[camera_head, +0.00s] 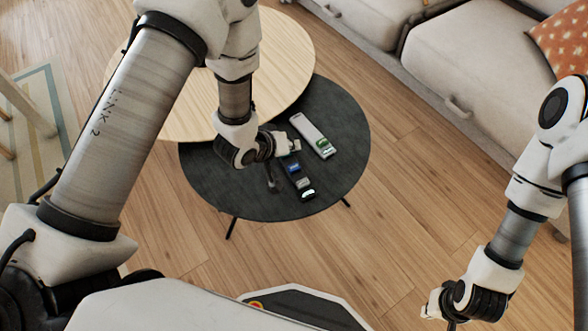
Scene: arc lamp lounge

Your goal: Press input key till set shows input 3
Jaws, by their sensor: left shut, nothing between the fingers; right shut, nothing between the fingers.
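A slim dark handset (298,177) lies on the dark round table, with a blue patch, a grey patch and a bright pale-green patch along it. A longer pale handset (313,134) with a green patch at its near end lies to its right. Lettering on both is too small to read, so I cannot tell which part is the input key. No screen showing an input number is readable. My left gripper (290,146) is shut and empty, over or just beyond the dark handset's far end; contact cannot be told. My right gripper (436,311) is shut and empty, low at the right, away from the table.
A beige sofa (470,60) with an orange cushion (562,40) stands at the upper right. Bare wood floor (400,220) lies between the table and my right arm.

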